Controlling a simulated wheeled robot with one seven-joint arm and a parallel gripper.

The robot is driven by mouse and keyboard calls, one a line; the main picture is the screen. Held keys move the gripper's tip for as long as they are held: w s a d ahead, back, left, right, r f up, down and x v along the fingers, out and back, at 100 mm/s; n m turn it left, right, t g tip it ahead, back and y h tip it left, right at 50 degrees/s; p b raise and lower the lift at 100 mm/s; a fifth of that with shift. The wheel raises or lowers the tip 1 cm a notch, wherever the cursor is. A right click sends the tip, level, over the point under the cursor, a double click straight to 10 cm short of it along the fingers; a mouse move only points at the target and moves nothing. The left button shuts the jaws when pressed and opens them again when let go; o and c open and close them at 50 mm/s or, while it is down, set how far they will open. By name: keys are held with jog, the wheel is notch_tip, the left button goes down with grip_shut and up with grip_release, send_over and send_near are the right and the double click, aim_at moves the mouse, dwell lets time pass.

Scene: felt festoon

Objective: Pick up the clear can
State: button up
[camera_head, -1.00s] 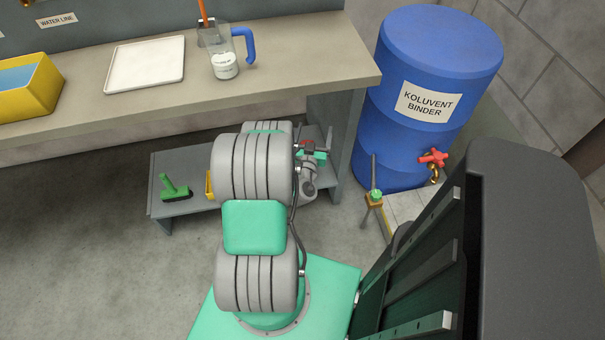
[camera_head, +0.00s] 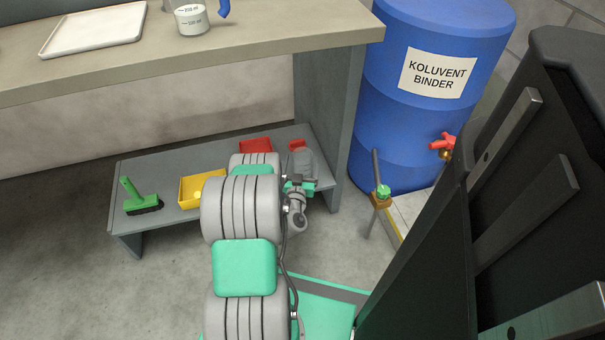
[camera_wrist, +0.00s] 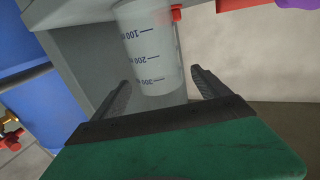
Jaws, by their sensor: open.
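The clear can (camera_head: 303,162) stands near the right end of the low grey shelf (camera_head: 160,170), partly hidden by my arm and gripper in the head view. In the wrist view the clear can (camera_wrist: 157,58) is see-through with dark blue measuring marks, and a small red part shows beside it. My gripper (camera_head: 299,186) is at the near side of the can. Narrow gaps show between fingers and can.
The shelf also holds a green brush (camera_head: 140,197), a yellow bin (camera_head: 192,189) and a red bin (camera_head: 254,146). The bench (camera_head: 240,48) overhangs behind, with a measuring jug (camera_head: 191,19) and a white tray (camera_head: 95,28). The blue drum (camera_head: 390,135) stands right, with a red tap (camera_head: 441,143).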

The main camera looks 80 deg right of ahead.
aim_at(304, 150)
jog(key=shift+w+d+f, duration=0.1)
jog(key=shift+d, duration=0.9)
jog(key=shift+w+d+f, duration=0.1)
jog(key=shift+d, duration=0.9)
jog(key=shift+w+d, duration=0.2)
jog(key=shift+d, duration=0.85)
jog(key=shift+r, duration=0.1)
grip_shut()
